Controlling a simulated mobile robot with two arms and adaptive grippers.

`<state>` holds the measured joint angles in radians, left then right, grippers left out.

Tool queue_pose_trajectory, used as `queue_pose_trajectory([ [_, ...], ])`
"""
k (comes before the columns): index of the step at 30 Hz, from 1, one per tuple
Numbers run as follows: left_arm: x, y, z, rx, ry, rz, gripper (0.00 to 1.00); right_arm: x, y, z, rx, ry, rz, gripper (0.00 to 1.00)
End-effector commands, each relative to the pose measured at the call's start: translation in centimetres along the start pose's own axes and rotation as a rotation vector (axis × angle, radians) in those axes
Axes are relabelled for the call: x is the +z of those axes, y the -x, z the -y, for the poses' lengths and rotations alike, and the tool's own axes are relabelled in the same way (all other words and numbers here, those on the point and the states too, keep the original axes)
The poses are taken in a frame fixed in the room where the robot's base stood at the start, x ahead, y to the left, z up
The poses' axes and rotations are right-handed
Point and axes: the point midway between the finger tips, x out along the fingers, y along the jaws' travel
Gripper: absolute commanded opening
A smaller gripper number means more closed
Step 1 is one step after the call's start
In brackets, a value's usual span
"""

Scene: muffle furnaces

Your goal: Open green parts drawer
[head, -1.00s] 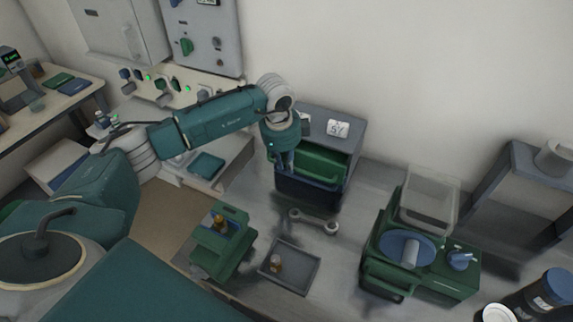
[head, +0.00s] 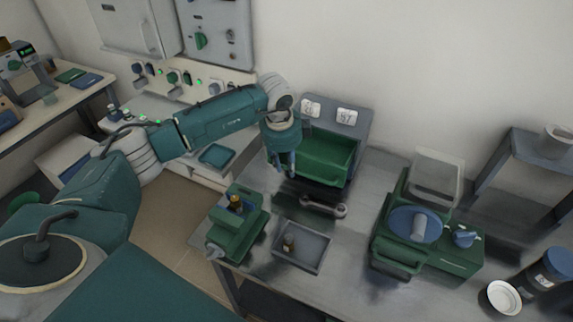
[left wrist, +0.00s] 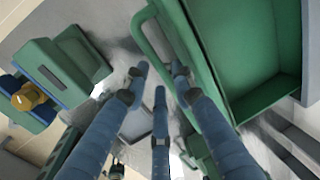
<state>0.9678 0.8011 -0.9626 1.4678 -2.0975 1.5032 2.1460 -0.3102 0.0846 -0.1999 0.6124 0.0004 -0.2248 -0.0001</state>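The green parts drawer (head: 326,158) is pulled well out of its grey cabinet (head: 352,124), and its empty inside shows. My left gripper (head: 283,168) points down at the drawer's left front side. In the left wrist view, the drawer (left wrist: 255,50) fills the upper right, with its loop handle (left wrist: 152,42) on the front. The blue fingers of my left gripper (left wrist: 160,72) are spread, with gaps between the tips. The handle runs down between the left and right fingertips; contact cannot be made out. My right gripper is not in view.
A wrench (head: 323,206) lies on the bench before the drawer. A grey tray (head: 318,262) with a small brass part, a green fixture (head: 238,225) and a green machine with a blue disc (head: 414,224) stand nearby. A wall panel (head: 215,40) is behind.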

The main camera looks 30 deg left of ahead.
Motion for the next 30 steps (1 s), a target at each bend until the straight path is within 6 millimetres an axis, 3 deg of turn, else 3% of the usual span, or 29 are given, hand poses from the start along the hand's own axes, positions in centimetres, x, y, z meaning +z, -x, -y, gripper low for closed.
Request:
queue_pose_trajectory([
  [3,0.0,1.5,0.2,-0.004,0.0,-0.001,0.25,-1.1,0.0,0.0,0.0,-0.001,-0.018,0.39],
  [12,0.1,7.8,0.1,-0.005,0.0,-0.001,0.25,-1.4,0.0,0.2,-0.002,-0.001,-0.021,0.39],
  [18,0.0,10.8,0.0,-0.002,0.001,-0.001,0.25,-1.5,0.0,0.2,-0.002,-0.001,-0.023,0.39],
  [30,0.1,11.8,-0.1,0.001,0.001,0.0,0.25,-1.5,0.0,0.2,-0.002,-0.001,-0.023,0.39],
])
